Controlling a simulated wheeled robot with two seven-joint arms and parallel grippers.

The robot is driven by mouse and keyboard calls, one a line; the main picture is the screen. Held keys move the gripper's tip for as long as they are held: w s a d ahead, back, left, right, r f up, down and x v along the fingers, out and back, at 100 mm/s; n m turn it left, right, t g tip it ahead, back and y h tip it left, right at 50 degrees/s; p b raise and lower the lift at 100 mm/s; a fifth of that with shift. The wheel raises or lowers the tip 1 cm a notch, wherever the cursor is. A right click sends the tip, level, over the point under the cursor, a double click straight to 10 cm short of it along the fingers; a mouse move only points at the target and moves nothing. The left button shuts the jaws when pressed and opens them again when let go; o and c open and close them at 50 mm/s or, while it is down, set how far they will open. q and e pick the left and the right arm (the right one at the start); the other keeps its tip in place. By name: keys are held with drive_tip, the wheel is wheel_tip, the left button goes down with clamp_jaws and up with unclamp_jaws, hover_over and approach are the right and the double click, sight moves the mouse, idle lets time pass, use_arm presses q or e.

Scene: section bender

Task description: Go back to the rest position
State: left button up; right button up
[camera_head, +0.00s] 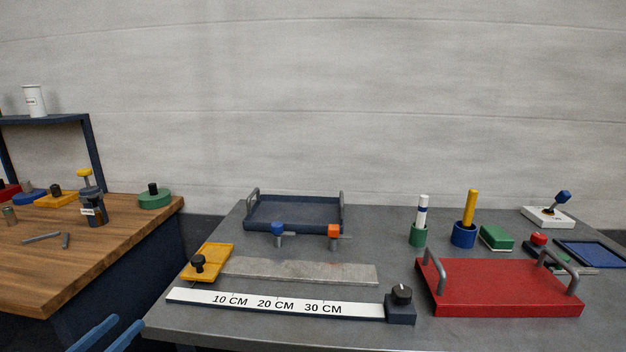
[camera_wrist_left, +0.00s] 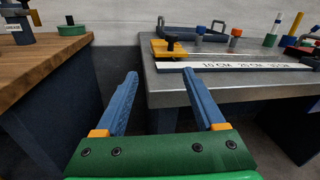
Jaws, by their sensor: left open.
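My left gripper (camera_head: 108,330) shows at the bottom left of the head view, with only its blue fingers in sight. In the left wrist view my left gripper (camera_wrist_left: 161,78) has its two blue fingers spread wide with nothing between them. It is in front of the gap between the wooden bench (camera_head: 105,240) and the grey table (camera_head: 240,333), apart from both. My right gripper is in neither view.
On the grey table are a white ruler (camera_head: 275,303), a metal strip (camera_head: 300,271), a yellow block (camera_head: 208,262), a dark tray (camera_head: 293,213) and a red tray (camera_head: 505,285). The ruler and yellow block lie near the table's left edge, closest to my left gripper.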

use_arm(q)
drive_tip(key=s+a+f+n+g+y+p, duration=0.25)
drive_tip(key=f+n+y, duration=0.25)
drive_tip(key=f+n, duration=0.85)
drive_tip(key=s+d+f+n+g+y+p, duration=0.1)
drive_tip(key=s+d+f+n+g, duration=0.15)
drive_tip(key=s+f+n, duration=0.35)
drive_tip(key=s+d+f+n+g+p, duration=0.1)
drive_tip(key=s+f+n+g, duration=0.25)
drive_tip(key=f, duration=0.55)
drive_tip(key=s+d+f+n+g+h+p, duration=0.1)
drive_tip(key=s+d+f+n+g, duration=0.3)
drive_tip(key=s+d, duration=0.5)
drive_tip(key=s+d+f+n+g+h+p, duration=0.1)
drive_tip(key=s+d+f+n+g, duration=0.3)
drive_tip(key=s, duration=0.9)
drive_tip(key=d+f+n, duration=0.3)
drive_tip(key=d, duration=0.2)
drive_tip(key=shift+p, duration=0.3)
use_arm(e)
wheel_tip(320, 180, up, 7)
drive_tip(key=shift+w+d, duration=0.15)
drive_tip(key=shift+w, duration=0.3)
